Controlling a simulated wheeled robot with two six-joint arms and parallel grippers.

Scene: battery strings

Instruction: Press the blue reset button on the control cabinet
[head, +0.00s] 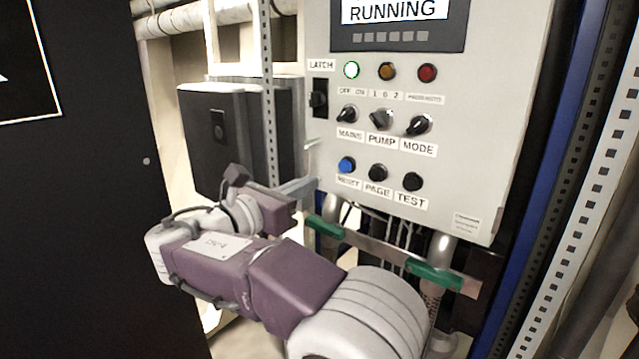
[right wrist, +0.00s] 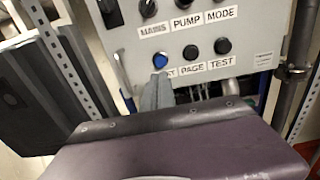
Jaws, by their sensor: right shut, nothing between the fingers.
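The control cabinet (head: 470,190) is a light grey panel. Its blue reset button (head: 346,165) is at the left of the lowest row, above a RESET label. The button also shows in the right wrist view (right wrist: 160,61). My right gripper (head: 312,183) is shut and empty, with its fingertips just below and left of the button in the head view. In the right wrist view its fingers (right wrist: 158,82) point up at the button and cover part of the RESET label. I cannot tell whether the tips touch the panel. My left gripper is not in view.
Black PAGE (head: 377,172) and TEST (head: 412,181) buttons sit right of the blue one. The screen (head: 397,12) reads RUNNING. A dark box (head: 232,135) is at left.

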